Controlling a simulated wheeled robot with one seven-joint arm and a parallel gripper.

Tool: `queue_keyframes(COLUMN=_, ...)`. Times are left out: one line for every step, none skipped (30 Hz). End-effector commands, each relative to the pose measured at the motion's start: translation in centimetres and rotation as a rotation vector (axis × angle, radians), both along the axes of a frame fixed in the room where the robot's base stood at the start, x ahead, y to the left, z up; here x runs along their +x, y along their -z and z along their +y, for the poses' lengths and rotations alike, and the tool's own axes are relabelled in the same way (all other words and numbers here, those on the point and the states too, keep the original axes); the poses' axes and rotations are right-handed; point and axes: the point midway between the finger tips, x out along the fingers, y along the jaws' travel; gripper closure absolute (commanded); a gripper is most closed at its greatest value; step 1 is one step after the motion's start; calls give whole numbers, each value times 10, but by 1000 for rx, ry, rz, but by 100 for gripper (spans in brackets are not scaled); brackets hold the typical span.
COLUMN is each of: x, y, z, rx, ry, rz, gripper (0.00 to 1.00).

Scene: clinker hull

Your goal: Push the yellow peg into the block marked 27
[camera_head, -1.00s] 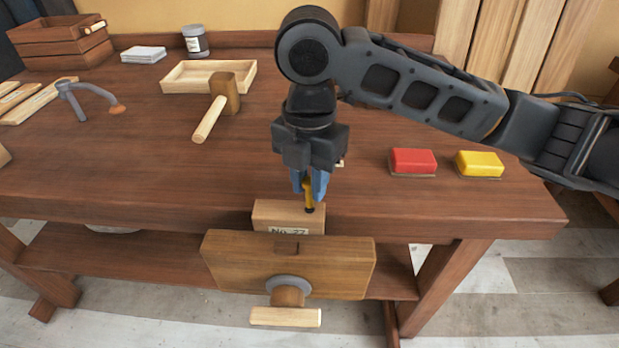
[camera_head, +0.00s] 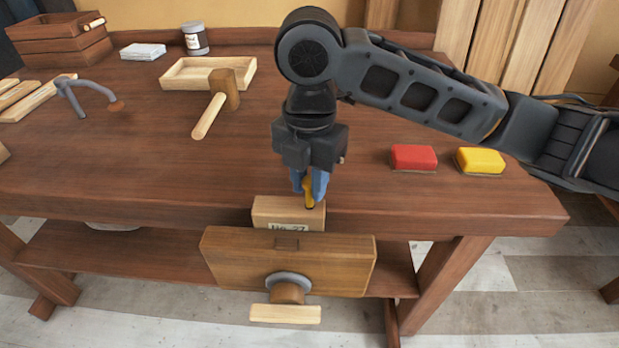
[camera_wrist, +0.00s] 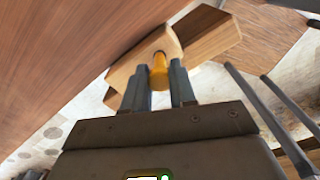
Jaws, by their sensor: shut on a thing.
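The light wood block marked 27 (camera_head: 275,213) sits at the bench's front edge, behind the vise's wooden jaw. Its label faces the front. My gripper (camera_head: 310,186) points down over the right part of the block, its blue fingers shut on the yellow peg (camera_head: 309,194). In the wrist view the yellow peg (camera_wrist: 159,72) is between the two fingers, and its far end meets a dark spot on the block (camera_wrist: 143,58). I cannot tell how deep the peg sits in the block.
The vise jaw (camera_head: 225,259) and its handle (camera_head: 285,313) stick out in front. A mallet (camera_head: 224,90), a wooden tray (camera_head: 180,83), a red box (camera_head: 413,157) and a yellow box (camera_head: 481,160) lie on the bench.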

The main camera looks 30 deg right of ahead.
Motion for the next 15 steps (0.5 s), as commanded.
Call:
queue_keyframes(x=0, y=1, z=0, rx=0, ry=0, rz=0, gripper=100)
queue_keyframes(x=0, y=2, z=0, rx=0, ry=0, rz=0, gripper=100)
queue_keyframes(x=0, y=3, z=0, rx=1, ry=0, rz=0, gripper=100)
queue_keyframes(x=0, y=4, z=0, rx=1, ry=0, rz=0, gripper=100)
queue_keyframes(x=0, y=5, z=0, rx=1, ry=0, rz=0, gripper=100)
queue_keyframes(x=0, y=5, z=0, rx=1, ry=0, rz=0, gripper=100)
queue_keyframes(x=0, y=6, z=0, rx=1, ry=0, rz=0, gripper=100)
queue_keyframes(x=0, y=7, z=0, rx=1, ry=0, rz=0, gripper=100)
queue_keyframes(x=0, y=8, z=0, rx=1, ry=0, rz=0, gripper=100)
queue_keyframes(x=0, y=8, z=0, rx=1, ry=0, rz=0, gripper=100)
queue_keyframes(x=0, y=9, z=0, rx=1, ry=0, rz=0, gripper=100)
queue_keyframes(x=0, y=10, z=0, rx=1, ry=0, rz=0, gripper=100)
queue_keyframes(x=0, y=11, z=0, rx=1, ry=0, rz=0, gripper=100)
queue_keyframes(x=0, y=11, z=0, rx=1, ry=0, rz=0, gripper=100)
queue_keyframes(x=0, y=12, z=0, rx=1, ry=0, rz=0, gripper=100)
